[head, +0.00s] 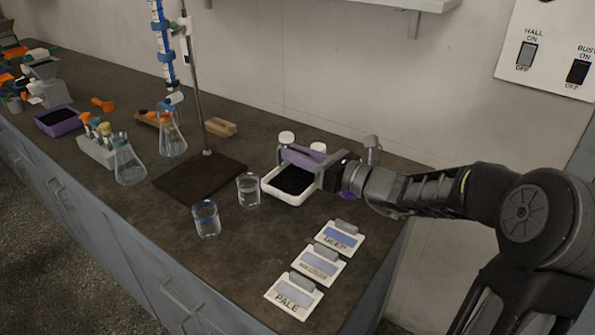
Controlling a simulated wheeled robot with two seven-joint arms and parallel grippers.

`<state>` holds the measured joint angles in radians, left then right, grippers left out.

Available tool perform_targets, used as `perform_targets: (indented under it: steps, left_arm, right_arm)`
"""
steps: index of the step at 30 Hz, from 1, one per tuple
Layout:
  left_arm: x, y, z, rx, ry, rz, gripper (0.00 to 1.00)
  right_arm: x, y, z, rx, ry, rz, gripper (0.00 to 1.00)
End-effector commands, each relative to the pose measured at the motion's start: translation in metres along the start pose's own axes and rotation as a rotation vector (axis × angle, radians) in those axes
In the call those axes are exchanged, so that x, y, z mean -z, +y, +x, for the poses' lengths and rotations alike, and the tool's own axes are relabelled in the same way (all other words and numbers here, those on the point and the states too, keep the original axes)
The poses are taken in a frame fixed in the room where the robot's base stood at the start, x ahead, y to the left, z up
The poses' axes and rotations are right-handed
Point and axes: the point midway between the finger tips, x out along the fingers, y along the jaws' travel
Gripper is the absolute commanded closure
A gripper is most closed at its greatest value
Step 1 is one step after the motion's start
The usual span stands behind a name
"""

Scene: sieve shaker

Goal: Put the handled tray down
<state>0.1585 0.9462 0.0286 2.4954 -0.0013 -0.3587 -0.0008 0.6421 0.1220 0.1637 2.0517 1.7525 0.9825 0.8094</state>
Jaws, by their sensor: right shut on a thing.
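The handled tray (283,198) is white with dark contents and sits at the right part of the bench, at or very near its top. A purple bar that looks like its handle (303,158) spans above it. My right gripper (327,172) comes in from the right and is shut on the handle at the tray's right side. The gripper partly hides the tray's right end. Whether the tray's underside touches the bench cannot be told. My left gripper is not in view.
Two glass beakers (248,190) stand left of the tray. A stand with a dark base (198,178) holds a burette. Label plates, one reading PALE (294,296), lie in front. White-capped jars (287,138) stand behind. Flasks (129,167) and a purple tray (58,122) are further left.

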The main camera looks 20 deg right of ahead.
Motion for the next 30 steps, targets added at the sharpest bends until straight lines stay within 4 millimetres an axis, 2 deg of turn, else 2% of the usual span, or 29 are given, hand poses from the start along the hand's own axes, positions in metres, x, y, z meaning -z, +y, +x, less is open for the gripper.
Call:
perform_targets:
  steps: [1, 6, 30]
  left_arm:
    - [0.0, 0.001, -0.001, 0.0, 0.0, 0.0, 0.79]
    - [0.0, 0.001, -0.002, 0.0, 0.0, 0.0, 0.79]
    - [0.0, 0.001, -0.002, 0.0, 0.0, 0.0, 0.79]
  right_arm:
    - [-0.01, 0.001, 0.0, 0.0, -0.002, -0.004, 1.0]
    - [-0.022, 0.003, 0.0, 0.0, 0.0, -0.001, 1.0]
    - [-0.022, 0.003, 0.0, 0.001, 0.0, 0.001, 1.0]
